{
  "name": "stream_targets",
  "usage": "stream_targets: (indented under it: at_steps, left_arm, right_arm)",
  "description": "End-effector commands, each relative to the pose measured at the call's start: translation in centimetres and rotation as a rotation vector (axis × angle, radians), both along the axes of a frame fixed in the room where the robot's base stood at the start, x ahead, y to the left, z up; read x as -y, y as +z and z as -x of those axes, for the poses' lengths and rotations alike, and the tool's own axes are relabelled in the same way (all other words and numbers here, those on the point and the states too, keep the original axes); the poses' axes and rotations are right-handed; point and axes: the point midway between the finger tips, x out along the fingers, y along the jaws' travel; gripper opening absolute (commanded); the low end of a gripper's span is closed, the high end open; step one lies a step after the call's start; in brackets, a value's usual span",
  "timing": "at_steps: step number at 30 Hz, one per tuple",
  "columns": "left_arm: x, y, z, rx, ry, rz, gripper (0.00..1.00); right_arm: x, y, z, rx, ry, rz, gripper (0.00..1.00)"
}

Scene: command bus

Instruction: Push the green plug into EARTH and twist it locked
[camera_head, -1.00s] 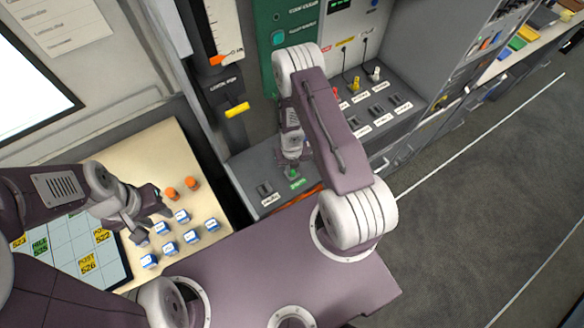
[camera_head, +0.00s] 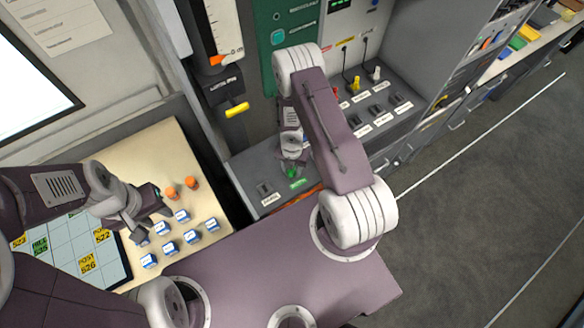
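The green plug (camera_head: 291,174) is upright at the front left of the grey socket panel (camera_head: 240,168), just behind a green label (camera_head: 297,184). My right gripper (camera_head: 292,168) points down at it, and its fingers appear closed around the plug. The fingers and wrist hide most of the plug and its socket, so I cannot see how deep it sits or whether it is locked. The label's lettering is too small to read. My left gripper (camera_head: 152,217) is open and empty above the beige table, beside the small blue-and-white blocks.
A yellow plug (camera_head: 357,83) and a white plug (camera_head: 375,74) with cables stand further back on the panel, among several dark sockets. A yellow lever handle (camera_head: 237,110) juts out at left. Orange pegs (camera_head: 192,183) and blue-and-white blocks (camera_head: 192,237) occupy the beige table (camera_head: 165,146).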

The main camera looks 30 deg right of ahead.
Motion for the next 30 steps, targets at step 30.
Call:
stream_targets:
  at_steps: [30]
  left_arm:
    - [0.0,9.6,0.0,0.000,0.000,0.000,0.36]
  right_arm:
    - [0.0,9.2,-0.1,0.000,0.001,0.000,0.39]
